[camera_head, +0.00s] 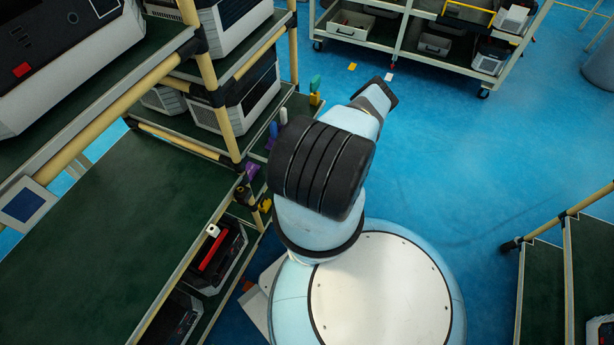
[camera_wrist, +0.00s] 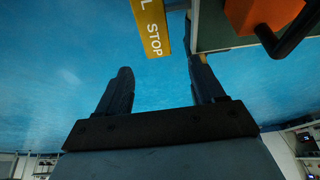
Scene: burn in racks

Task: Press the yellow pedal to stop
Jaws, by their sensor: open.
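A yellow piece lettered "STOP" (camera_wrist: 153,28) hangs into the top middle of the wrist view, with part of a further letter cut off by the top edge. My gripper (camera_wrist: 157,72) has its two dark fingers spread wide, with nothing between them. The yellow piece lies beyond the fingertips in the picture, between the two fingers and closer to the right one. I cannot tell the depth gap or whether the right finger touches anything. In the head view my arm hides the gripper, and I cannot make out the lettered piece.
In the wrist view, an orange block (camera_wrist: 262,12) with a black handle sits at the upper right. In the head view, a green-shelved rack (camera_head: 110,215) with box units fills the left. A cart (camera_head: 440,62) stands at the back. Blue floor (camera_head: 470,160) is clear right of my arm.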

